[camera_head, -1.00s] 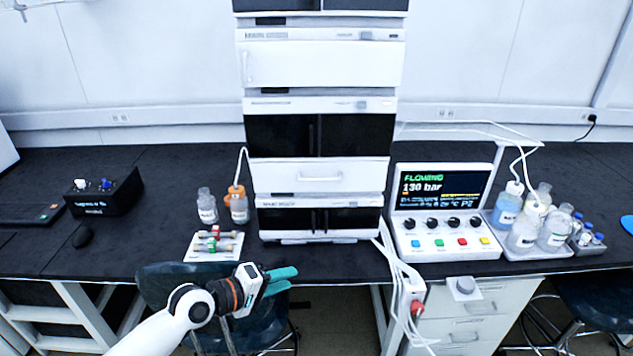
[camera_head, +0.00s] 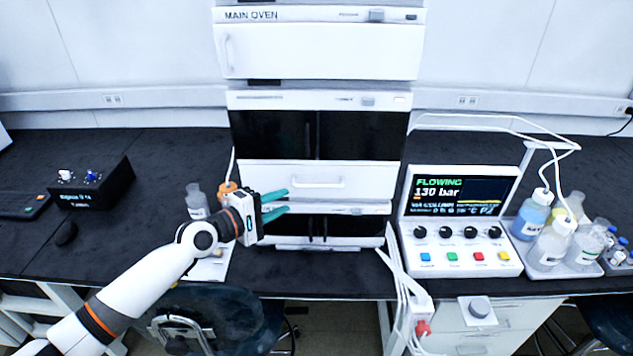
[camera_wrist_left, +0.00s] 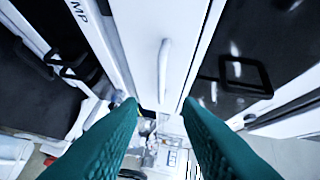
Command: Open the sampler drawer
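The sampler drawer (camera_head: 272,176) is a white front with a pale bar handle (camera_head: 318,182) in the middle of the instrument stack, below a dark-windowed unit. My left gripper (camera_head: 284,202) has teal fingers and is in front of the stack, left of the handle and slightly lower. In the left wrist view the handle (camera_wrist_left: 164,75) shows ahead, between the lines of the two spread fingers (camera_wrist_left: 160,106). The fingers are open and empty, apart from the handle as far as I can see. The drawer looks shut. My right gripper is in neither view.
A control box with a display (camera_head: 461,215) stands right of the stack, with white cables hanging at its left. Solvent bottles (camera_head: 550,240) stand further right. A small bottle (camera_head: 196,205) is beside my left wrist. A black box (camera_head: 92,183) sits far left.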

